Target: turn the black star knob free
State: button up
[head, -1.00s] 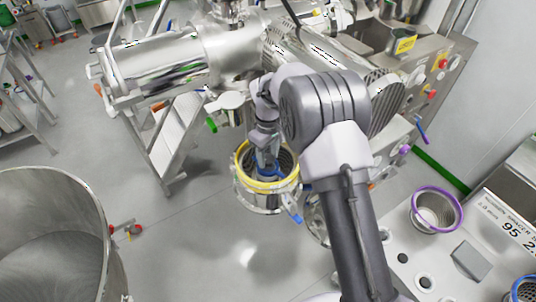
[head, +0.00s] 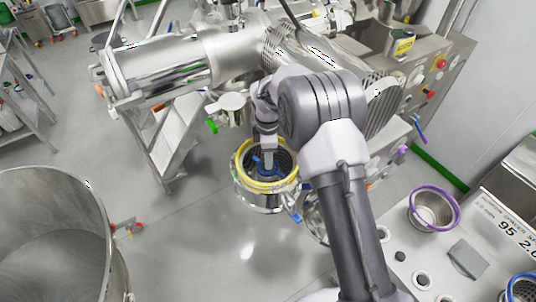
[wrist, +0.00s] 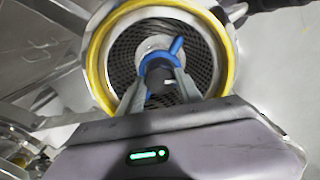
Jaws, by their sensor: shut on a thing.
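The black star knob (wrist: 158,76) shows as a dark piece between my fingers in the wrist view, over the centre of a blue bladed part (wrist: 176,47). My gripper (wrist: 160,84) is shut on the knob, with one finger on each side; the fingers hide much of it. The blue part sits inside a round perforated metal screen (wrist: 122,55) with a yellow rim (wrist: 95,58). In the head view my gripper (head: 268,162) reaches down into the yellow-rimmed housing (head: 262,199). The knob's star shape cannot be made out.
A large steel machine (head: 210,55) stands behind the housing. A purple-rimmed cup (head: 433,209) and a grey block (head: 467,258) are on the bench at right. A big steel bowl (head: 70,225) stands at left, with open floor between.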

jog(key=shift+n, duration=0.6)
jog(key=o, duration=1.4)
notch_tip(320, 180, up, 17)
jog(key=shift+r, duration=0.2)
